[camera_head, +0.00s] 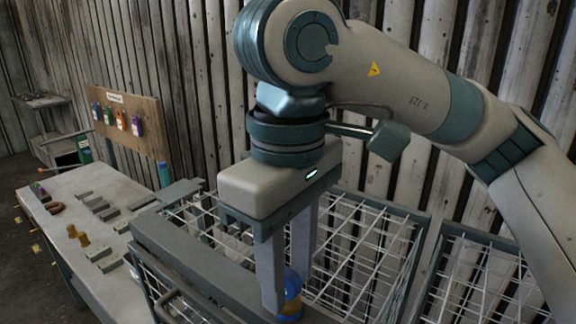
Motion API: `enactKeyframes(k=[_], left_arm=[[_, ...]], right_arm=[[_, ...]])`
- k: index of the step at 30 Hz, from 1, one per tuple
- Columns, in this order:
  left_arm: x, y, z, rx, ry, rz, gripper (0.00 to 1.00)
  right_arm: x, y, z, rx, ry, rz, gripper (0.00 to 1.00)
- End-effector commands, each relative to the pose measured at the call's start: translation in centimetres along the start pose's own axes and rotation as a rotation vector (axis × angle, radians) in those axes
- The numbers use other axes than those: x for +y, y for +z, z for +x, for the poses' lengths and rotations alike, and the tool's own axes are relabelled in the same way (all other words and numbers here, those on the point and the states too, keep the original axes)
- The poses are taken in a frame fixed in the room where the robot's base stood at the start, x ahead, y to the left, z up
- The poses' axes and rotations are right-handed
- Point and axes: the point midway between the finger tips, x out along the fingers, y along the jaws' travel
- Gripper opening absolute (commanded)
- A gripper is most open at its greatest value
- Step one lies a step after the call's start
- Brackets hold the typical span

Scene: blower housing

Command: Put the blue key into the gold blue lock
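My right gripper (285,290) comes in from the right and points down over the grey top rail of a wire cage. Its two fingers are apart. A blue and gold object (291,300), which looks like the gold blue lock, shows at the fingertips, partly hidden by the near finger. I cannot tell whether the fingers grip it or are only around it. I cannot make out the blue key for certain. A small blue item (97,111) hangs at the left end of a wooden board. My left gripper is not in view.
The wire cage (205,268) has grey rails and white mesh. A grey table (60,215) at left carries grey blocks, gold pieces (77,235) and a brown ring. The wooden board (152,112) holds several coloured items. A plank wall stands close behind.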

Motion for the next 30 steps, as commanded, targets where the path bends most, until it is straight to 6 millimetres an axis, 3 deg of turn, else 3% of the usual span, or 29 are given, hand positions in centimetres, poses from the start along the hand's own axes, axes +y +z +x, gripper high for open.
enactKeyframes(k=[8,30], left_arm=[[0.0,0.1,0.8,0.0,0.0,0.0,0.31],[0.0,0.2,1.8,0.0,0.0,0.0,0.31]], right_arm=[[0.0,-0.1,-2.1,0.002,0.0,0.001,0.34],[0.0,0.0,-14.7,0.003,0.001,0.003,0.34]])
